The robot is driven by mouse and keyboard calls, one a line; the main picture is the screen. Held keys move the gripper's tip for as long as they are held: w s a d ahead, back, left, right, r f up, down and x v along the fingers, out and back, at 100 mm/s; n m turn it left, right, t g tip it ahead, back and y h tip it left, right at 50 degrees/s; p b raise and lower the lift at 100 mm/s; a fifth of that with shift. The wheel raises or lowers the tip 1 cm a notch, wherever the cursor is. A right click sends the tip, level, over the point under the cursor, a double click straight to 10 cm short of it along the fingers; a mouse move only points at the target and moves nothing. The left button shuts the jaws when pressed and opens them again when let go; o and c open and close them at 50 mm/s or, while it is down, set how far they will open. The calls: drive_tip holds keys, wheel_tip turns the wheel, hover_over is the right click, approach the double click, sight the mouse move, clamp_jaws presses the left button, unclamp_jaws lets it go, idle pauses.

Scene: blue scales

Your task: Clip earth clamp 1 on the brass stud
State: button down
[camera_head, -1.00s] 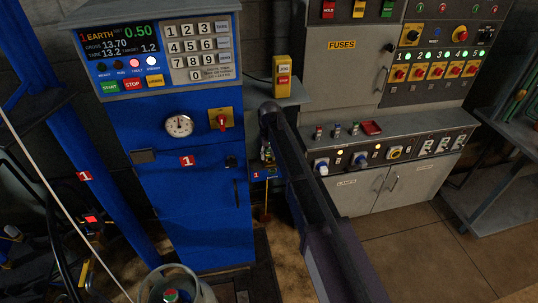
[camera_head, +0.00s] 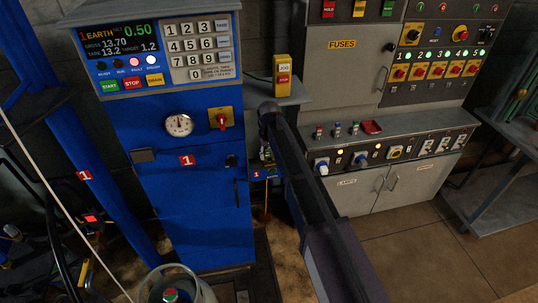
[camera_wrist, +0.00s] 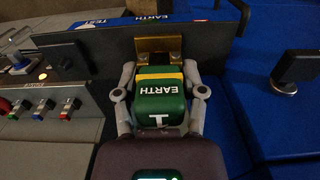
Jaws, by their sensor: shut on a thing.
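Earth clamp 1 is a green block with a yellow stripe and the word EARTH (camera_wrist: 160,108), seen in the wrist view. My gripper (camera_wrist: 160,76) is shut on it, one finger on each side. The clamp's far end is up against a brass plate (camera_wrist: 158,44) on a dark panel marked EARTH. The brass stud itself is hidden behind the clamp, so I cannot tell whether the jaws are around it. In the head view my arm covers most of the gripper, beside the blue cabinet.
The blue cabinet (camera_head: 207,215) stands left of my arm, its display reading 1 EARTH.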

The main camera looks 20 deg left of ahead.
drive_tip(key=shift+f+b, duration=0.4)
drive_tip(key=shift+f, duration=0.05)
drive_tip(key=shift+c, duration=0.4)
unclamp_jaws()
drive_tip(key=shift+r, duration=0.15)
